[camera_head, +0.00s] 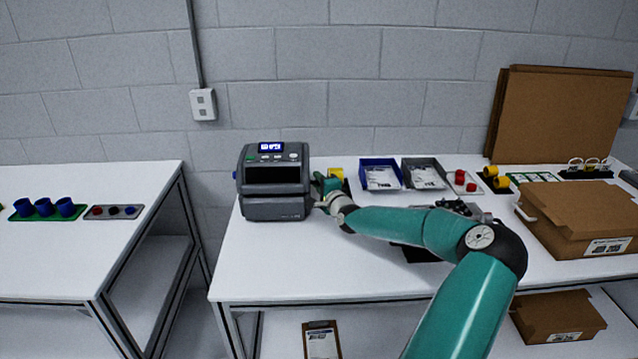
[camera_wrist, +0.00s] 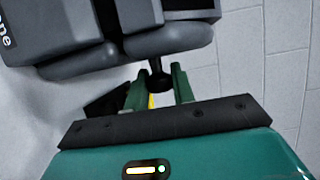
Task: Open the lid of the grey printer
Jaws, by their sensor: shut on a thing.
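The grey printer (camera_head: 272,208) stands at the left end of the right-hand table, with a lit blue display on top and a dark front slot. Its lid (camera_head: 248,160) looks down, resting on the lower body. My gripper (camera_head: 318,190) is at the printer's right side. In the wrist view my gripper (camera_wrist: 159,84) has its two green fingers either side of a small dark knob (camera_wrist: 157,70) that sticks out from the printer (camera_wrist: 170,40), and it is shut on that knob. The exact finger contact is partly hidden in the head view.
A blue tray (camera_head: 365,181) and a dark tray (camera_head: 437,184) stand right of the printer, behind my arm. A cardboard box (camera_head: 560,205) sits at the right. Another table (camera_head: 60,250) with blue cups (camera_head: 44,207) is at the left, across a gap. A wall is behind.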

